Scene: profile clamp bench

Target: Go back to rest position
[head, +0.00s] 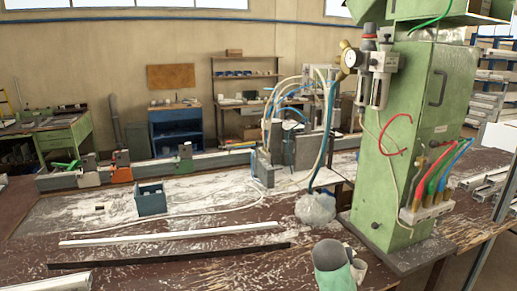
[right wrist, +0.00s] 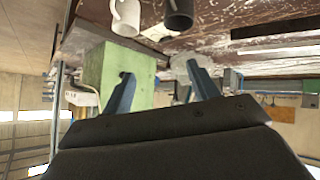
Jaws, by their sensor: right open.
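My right gripper (right wrist: 159,72) shows in the right wrist view with its two fingers spread apart and nothing between them. That view is upside down, with the bench at the top and the green machine column (right wrist: 95,68) behind the fingers. Neither gripper shows in the head view, and my left gripper is in no view.
The green machine column (head: 400,130) stands on the bench at right.

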